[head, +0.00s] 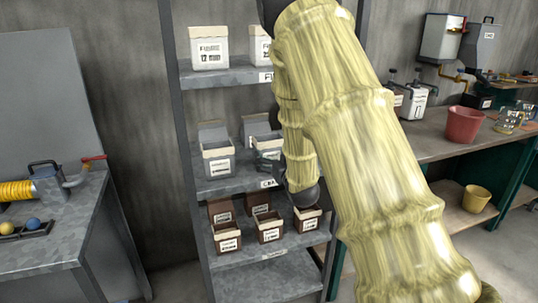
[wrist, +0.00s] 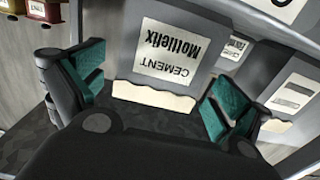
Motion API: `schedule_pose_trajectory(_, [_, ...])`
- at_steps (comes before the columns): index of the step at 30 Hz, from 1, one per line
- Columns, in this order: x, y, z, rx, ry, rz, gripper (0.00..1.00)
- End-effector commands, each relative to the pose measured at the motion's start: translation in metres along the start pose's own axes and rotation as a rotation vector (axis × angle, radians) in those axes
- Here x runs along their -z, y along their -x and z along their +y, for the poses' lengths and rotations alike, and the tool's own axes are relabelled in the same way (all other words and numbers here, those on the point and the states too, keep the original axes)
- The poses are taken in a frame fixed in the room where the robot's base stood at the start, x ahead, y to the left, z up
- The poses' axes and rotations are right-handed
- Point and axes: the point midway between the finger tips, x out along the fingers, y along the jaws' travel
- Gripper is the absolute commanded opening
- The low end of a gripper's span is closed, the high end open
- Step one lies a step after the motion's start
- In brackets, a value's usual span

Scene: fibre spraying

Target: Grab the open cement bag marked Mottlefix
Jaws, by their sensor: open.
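The grey cement bag marked Mottlefix (wrist: 125,75) shows upside down in the wrist view. It has a white label and a cream rim along its top edge. My gripper (wrist: 157,88) is open, with one teal-padded finger on each side of the bag's front. I cannot tell whether the pads touch it. In the head view my gripper (head: 268,160) is at the middle shelf, in front of the right-hand grey bag (head: 260,143), which it partly hides. That bag's label is not readable there.
Another open grey bag (head: 217,165) stands to the left on the same shelf (head: 222,188). White bags (head: 209,48) stand above, and several brown open boxes (head: 227,238) stand below. The rack's left post (head: 178,120) is nearby. A workbench (head: 445,128) with a red bucket (head: 464,125) is at right.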

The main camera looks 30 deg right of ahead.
Motion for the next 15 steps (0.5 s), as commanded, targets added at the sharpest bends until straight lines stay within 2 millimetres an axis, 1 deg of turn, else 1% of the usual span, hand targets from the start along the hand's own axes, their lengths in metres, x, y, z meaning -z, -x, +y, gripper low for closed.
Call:
schedule_pose_trajectory(4, [0.0,-0.009,-0.001,0.001,0.001,-0.001,1.0])
schedule_pose_trajectory(12, [-0.001,-0.044,-0.002,0.0,0.0,0.001,1.0])
schedule_pose_trajectory(15, [-0.002,-0.051,-0.002,0.0,0.0,-0.001,1.0])
